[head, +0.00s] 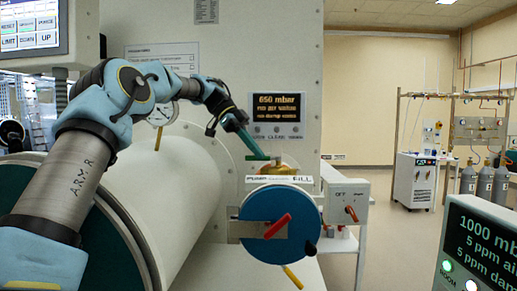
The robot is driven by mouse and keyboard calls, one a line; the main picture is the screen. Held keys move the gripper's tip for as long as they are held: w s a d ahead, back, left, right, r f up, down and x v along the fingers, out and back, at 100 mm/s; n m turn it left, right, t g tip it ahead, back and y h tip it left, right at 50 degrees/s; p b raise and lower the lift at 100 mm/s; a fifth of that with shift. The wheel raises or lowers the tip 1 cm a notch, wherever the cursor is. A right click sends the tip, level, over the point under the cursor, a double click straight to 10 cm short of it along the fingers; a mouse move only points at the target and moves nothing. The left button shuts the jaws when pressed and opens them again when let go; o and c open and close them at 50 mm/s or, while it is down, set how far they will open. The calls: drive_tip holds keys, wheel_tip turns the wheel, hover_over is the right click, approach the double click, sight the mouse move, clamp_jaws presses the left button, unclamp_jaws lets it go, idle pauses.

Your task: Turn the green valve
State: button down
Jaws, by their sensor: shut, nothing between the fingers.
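The green valve handle (257,158) is a small green lever on a brass valve body (275,168). It sits above a white label strip reading PUMP and FILL, in the middle of the head view. My gripper (262,152) reaches down from the upper left, with its slim teal fingers shut and nothing between them. The fingertips are at or just above the green handle. I cannot tell whether they touch it. The arm and fingers partly overlap the area behind the handle.
A large white cylinder (190,190) lies below my arm. A blue round door (277,222) with a red handle (278,226) is just below the valve. A 650 mbar display (277,107) is behind. A dark readout (480,246) stands at lower right. Open floor lies to the right.

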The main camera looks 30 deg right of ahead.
drive_tip(key=shift+w+r, duration=0.2)
drive_tip(key=shift+w, duration=0.25)
drive_tip(key=shift+w+a+r+p, duration=0.15)
drive_tip(key=shift+w+r+p, duration=0.1)
drive_tip(key=shift+r+p, duration=0.45)
drive_tip(key=p+v, duration=0.3)
drive_tip(key=v, duration=0.5)
drive_tip(key=shift+a, duration=0.4)
drive_tip(key=shift+w+r, duration=0.1)
drive_tip(key=shift+r, duration=0.05)
